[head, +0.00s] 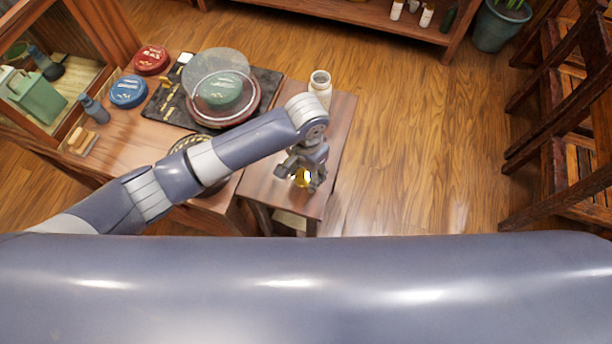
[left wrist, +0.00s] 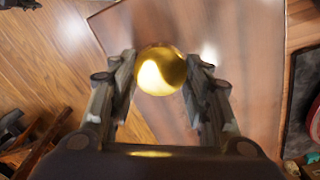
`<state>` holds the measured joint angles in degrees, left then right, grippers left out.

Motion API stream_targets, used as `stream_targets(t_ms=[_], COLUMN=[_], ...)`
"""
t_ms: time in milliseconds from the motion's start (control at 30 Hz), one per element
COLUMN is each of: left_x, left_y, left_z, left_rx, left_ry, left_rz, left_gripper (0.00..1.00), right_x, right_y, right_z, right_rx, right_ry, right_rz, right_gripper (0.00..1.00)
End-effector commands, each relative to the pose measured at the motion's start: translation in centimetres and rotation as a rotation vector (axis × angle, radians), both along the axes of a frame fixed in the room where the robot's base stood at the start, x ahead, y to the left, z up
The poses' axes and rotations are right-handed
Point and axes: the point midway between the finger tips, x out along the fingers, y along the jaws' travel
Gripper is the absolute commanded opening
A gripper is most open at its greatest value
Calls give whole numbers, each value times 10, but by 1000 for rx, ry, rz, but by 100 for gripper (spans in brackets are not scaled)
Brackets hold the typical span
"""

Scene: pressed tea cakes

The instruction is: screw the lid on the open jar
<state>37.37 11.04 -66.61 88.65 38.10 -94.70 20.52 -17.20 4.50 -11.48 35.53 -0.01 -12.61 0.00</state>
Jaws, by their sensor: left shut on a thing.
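The open jar (head: 320,84) is white and stands upright at the far end of the small wooden table, with its round mouth showing. My left gripper (head: 304,179) is over the near part of that table, apart from the jar. It is shut on a round gold lid (head: 302,177). The lid also shows in the left wrist view (left wrist: 161,71), between the two fingers of the left gripper (left wrist: 160,80). The jar is not clear in the left wrist view. My right gripper is not in view.
The small table (head: 340,130) has bare wood around the jar. A larger table at left holds a dark mat (head: 160,112), a green cake under a clear dome (head: 217,75), a blue tin (head: 128,91) and a red tin (head: 151,60). Wooden chairs (head: 560,150) stand at right.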

Motion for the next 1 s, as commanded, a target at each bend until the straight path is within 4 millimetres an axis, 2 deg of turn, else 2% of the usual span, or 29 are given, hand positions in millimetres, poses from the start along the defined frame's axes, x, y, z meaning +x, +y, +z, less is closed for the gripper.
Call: stream_targets(t_ms=[33,500,700,1000], left_x=[-12,-98,-116,-121], left_y=[-11,-86,-101,-104], left_z=[-4,8,11,12], left_rx=[-4,-4,-2,0], left_ry=[6,4,3,3], left_rz=[-9,-6,-4,-3], left_gripper=[37,37,37,37], right_x=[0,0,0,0], right_y=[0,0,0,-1], right_z=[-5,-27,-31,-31], right_rx=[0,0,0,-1], right_ry=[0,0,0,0], right_rz=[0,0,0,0], right_gripper=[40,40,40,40])
